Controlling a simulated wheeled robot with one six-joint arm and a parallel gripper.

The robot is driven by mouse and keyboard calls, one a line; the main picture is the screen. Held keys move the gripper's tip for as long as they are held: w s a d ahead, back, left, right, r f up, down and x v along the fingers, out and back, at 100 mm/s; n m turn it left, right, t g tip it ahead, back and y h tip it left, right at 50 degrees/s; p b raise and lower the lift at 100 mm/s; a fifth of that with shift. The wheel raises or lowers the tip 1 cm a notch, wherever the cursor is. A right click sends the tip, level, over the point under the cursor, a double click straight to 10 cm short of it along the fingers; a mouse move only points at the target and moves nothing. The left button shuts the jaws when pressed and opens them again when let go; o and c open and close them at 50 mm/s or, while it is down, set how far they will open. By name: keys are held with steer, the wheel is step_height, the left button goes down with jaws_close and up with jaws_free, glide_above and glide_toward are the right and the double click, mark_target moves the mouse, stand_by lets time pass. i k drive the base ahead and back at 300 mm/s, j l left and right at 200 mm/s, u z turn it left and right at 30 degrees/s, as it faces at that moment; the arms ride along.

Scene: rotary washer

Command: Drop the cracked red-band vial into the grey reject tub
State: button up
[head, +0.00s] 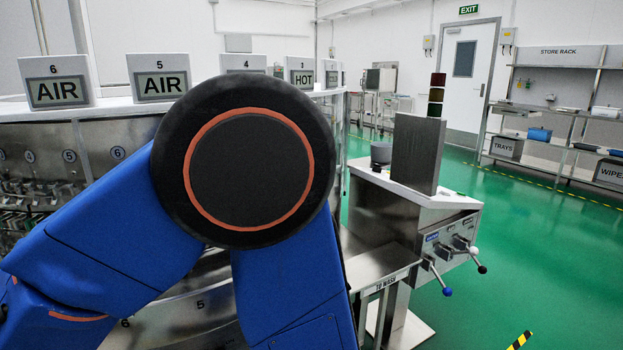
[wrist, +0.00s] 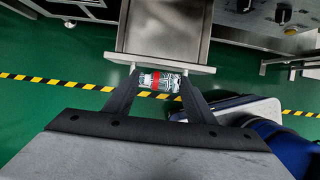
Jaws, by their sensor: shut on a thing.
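In the wrist view, my gripper (wrist: 160,76) is shut on a small clear vial (wrist: 151,80) with a red band. The vial lies crosswise between the two fingertips; I cannot make out a crack at this size. It is just in front of the pale edge of a steel tray or chute; I cannot tell whether they touch. My blue arm hides the gripper and vial in that view.
The steel tray (wrist: 165,38) lies ahead of the fingertips. In the head view, a steel box (head: 418,154) with a stack light (head: 436,95) stands beside the tub, above levers (head: 447,292). The washer (head: 40,150) fills the left. Green floor on the right is clear.

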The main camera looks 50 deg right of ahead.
mark_target(383, 160)
steer(key=k+z, duration=0.15)
steer(key=k, duration=0.5)
steer(key=l+z, duration=0.1)
steer(key=z, duration=2.95)
steer(key=i+j+z, duration=0.15)
steer(key=i, duration=0.25)
steer(key=i+j+z, duration=0.15)
steer(key=i, duration=0.2)
steer(key=i+j+z, duration=0.15)
steer(key=i, duration=0.25)
steer(key=i+j+u, duration=0.1)
steer(key=i+u, duration=0.15)
steer(key=i, duration=0.45)
steer(key=i+l+u, duration=0.1)
steer(key=i+u, duration=0.15)
steer(key=i, duration=0.5)
steer(key=i+j+u, duration=0.15)
steer(key=i+u, duration=0.2)
steer(key=i, duration=0.2)
steer(key=i+u, duration=0.35)
steer(key=i, duration=0.2)
steer(key=i+l+u, duration=0.2)
steer(key=i+u, duration=0.15)
steer(key=i, duration=0.2)
steer(key=i+u, duration=0.2)
steer(key=u, duration=0.25)
steer(key=i+u, duration=0.25)
steer(key=u, duration=0.2)
steer(key=i+l+u, duration=0.2)
steer(key=u, duration=0.25)
